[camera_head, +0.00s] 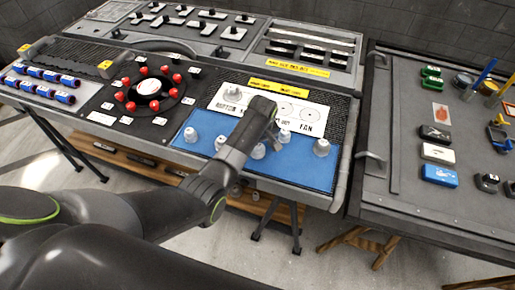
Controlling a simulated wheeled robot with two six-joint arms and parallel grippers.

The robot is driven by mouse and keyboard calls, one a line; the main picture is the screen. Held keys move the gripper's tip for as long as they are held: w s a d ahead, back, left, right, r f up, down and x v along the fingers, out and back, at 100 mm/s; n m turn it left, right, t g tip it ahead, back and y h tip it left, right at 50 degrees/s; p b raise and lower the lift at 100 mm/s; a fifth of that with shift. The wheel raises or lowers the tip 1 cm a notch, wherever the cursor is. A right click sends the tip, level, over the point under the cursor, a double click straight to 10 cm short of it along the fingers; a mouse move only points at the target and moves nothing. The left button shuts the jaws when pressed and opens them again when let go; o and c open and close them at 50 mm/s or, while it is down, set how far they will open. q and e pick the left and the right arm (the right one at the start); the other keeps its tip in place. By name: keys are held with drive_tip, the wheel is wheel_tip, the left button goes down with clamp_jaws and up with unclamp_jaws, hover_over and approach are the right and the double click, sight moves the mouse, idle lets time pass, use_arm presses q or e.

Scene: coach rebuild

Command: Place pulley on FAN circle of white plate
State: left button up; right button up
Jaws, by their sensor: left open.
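The white plate (219,103) lies at the back of the right half of the long workbench, with printed circles and labels. The FAN circle (312,115) at its right end looks bare, above the word FAN. A grey pulley (233,94) stands on the plate's left circle. Several more pulleys stand on the blue mat (300,172) in front, among them one at the right (321,147) and one at the left (191,134). My left gripper (272,136) is open above the mat among the middle pulleys; its fingertips are mostly hidden by my arm.
A round black dial with red knobs (148,87) and blue cylinders (40,90) are on the bench's left half. A raised rack (215,40) of parts stands behind. A dark table (405,200) with small items is at right, beyond a gap.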

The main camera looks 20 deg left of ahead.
use_arm(q)
drive_tip(key=shift+f, duration=0.45)
drive_tip(key=shift+r, duration=0.1)
drive_tip(key=c, duration=1.2)
